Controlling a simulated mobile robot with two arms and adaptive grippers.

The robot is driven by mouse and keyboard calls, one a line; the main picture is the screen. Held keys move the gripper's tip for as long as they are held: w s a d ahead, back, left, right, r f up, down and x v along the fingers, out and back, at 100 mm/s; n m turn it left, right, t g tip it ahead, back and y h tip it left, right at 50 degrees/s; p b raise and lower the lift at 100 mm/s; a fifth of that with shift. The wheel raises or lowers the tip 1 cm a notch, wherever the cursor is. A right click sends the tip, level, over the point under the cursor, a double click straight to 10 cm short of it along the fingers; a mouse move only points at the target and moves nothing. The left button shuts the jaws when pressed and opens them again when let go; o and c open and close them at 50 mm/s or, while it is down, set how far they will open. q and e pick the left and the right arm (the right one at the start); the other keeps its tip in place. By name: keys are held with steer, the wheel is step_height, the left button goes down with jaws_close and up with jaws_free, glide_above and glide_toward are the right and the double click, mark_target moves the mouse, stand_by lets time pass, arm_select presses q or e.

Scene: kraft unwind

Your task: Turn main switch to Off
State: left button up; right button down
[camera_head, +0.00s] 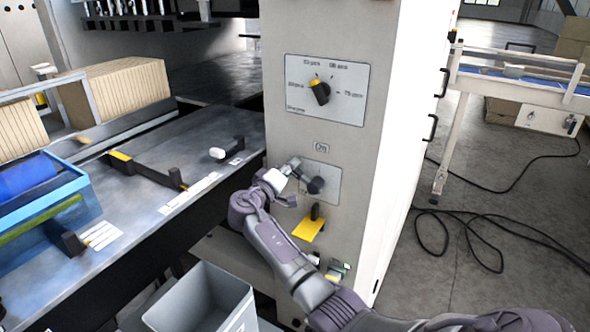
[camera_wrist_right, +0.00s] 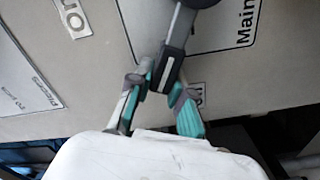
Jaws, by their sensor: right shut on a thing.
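The main switch has a dark round knob (camera_head: 316,185) on a grey plate (camera_head: 330,172) on the front of the pale cabinet. An "On" label (camera_head: 321,148) sits above the plate. My right gripper (camera_head: 292,168) is at the switch from the left. In the right wrist view, the switch's dark handle with a pale stripe (camera_wrist_right: 168,68) runs down between the teal-padded fingers of my right gripper (camera_wrist_right: 160,95), which are shut on its end. Part of the "Main" lettering (camera_wrist_right: 246,22) and an "On" label (camera_wrist_right: 74,18) also show there. My left gripper is not in view.
A larger selector dial (camera_head: 320,92) sits higher on the cabinet. Below the switch is a yellow plate with a black knob (camera_head: 309,228). A grey bin (camera_head: 205,300) stands at the lower front. Black cables (camera_head: 480,235) lie on the floor at right.

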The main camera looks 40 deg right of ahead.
steer(key=shift+w+a+f+n+b, duration=0.1)
steer(key=shift+w+f+n+b, duration=0.15)
steer(key=shift+f+n, duration=1)
steer(key=shift+w+a+f+n+b, duration=0.1)
steer(key=shift+w+f+n+b, duration=0.1)
steer(key=shift+f+n, duration=1)
steer(key=shift+r+n, duration=0.35)
steer(key=shift+n, duration=0.1)
steer(key=c, duration=1)
jaws_free()
steer(key=shift+c, duration=0.2)
steer(key=v, duration=1.2)
